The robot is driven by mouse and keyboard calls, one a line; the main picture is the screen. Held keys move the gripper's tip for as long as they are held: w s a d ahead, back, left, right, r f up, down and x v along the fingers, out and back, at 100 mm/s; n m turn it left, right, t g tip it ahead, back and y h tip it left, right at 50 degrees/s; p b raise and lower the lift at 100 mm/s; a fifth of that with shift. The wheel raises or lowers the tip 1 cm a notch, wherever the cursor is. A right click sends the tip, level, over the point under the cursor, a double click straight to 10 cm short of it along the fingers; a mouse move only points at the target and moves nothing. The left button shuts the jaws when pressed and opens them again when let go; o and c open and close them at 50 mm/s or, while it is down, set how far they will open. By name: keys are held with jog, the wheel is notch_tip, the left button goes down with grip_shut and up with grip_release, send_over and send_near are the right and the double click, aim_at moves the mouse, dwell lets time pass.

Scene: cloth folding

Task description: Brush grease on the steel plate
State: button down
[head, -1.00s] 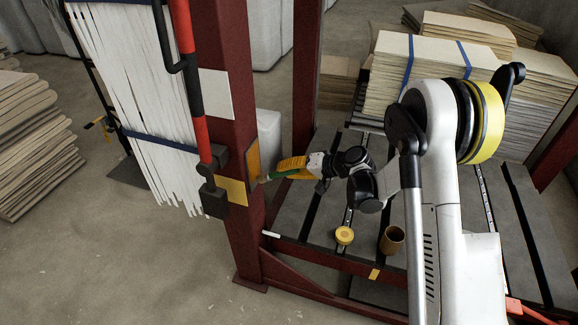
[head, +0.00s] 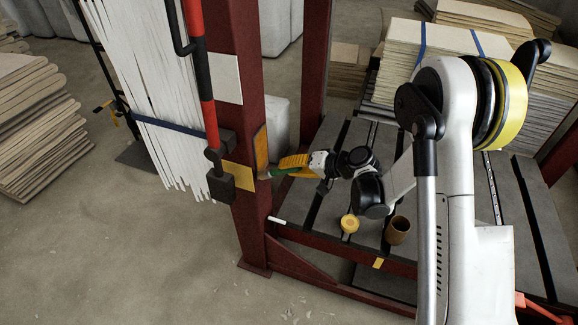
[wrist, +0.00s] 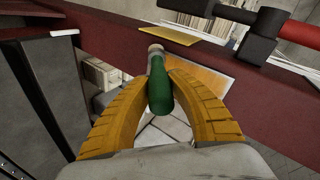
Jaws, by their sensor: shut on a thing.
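My gripper (head: 280,172) has yellow-orange fingers, shut on a brush with a green handle (wrist: 160,92). The brush points left in the head view, its tip at the lower part of an orange-brown plate (head: 261,147) on the side of a dark red post. I cannot tell if the bristles touch it. In the wrist view the brush's pale metal collar (wrist: 155,50) shows beyond the fingers, and the orange-brown plate (wrist: 200,74) lies behind. A pale grey plate (head: 226,79) is on the post's front. I cannot tell which plate is the steel one.
The red post (head: 240,110) belongs to a frame around a dark slatted bed. A brown cup (head: 398,230) and a round yellow item (head: 349,224) stand on the bed below my arm. White strips (head: 155,100) hang left of the post. Stacked boards (head: 450,60) lie behind.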

jog(key=shift+s+d, duration=0.35)
jog(key=shift+d, duration=0.6)
jog(key=shift+s+d, duration=0.3)
jog(key=shift+d, duration=0.6)
jog(key=shift+s+d, duration=0.35)
jog(key=shift+d, duration=0.6)
jog(key=d, duration=0.1)
jog(key=s+d, duration=0.1)
jog(key=shift+d, duration=0.4)
jog(key=shift+w+a, duration=0.45)
jog(key=shift+a, duration=0.75)
jog(key=shift+w+a, duration=0.4)
jog(key=shift+a, duration=0.85)
jog(key=shift+w+a, duration=0.45)
jog(key=shift+a, duration=0.75)
jog(key=shift+w+a, duration=0.2)
jog(key=shift+a, duration=0.35)
jog(key=shift+w, duration=0.1)
